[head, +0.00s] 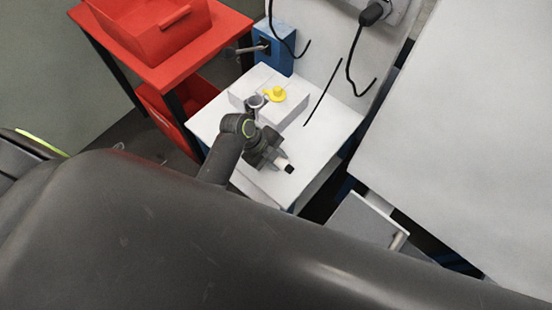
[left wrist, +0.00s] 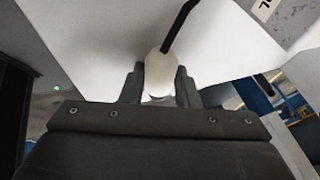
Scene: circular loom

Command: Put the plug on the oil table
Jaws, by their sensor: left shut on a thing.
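My left gripper (head: 281,162) is shut on a white, rounded piece with a black end, which looks like the plug (head: 287,167). In the left wrist view the white plug (left wrist: 160,74) sits between the two fingers (left wrist: 160,88). The gripper and plug are over the near part of a white-topped table (head: 327,123), which looks like the oil table. Whether the plug touches the top cannot be told. My right gripper is not in view.
A pale block with a yellow part (head: 275,94) stands on the white table. A blue box (head: 272,52) is behind it, and black cables (head: 352,62) hang at the back. A red table with a red bin (head: 160,30) stands at the left. A large pale surface (head: 465,135) fills the right.

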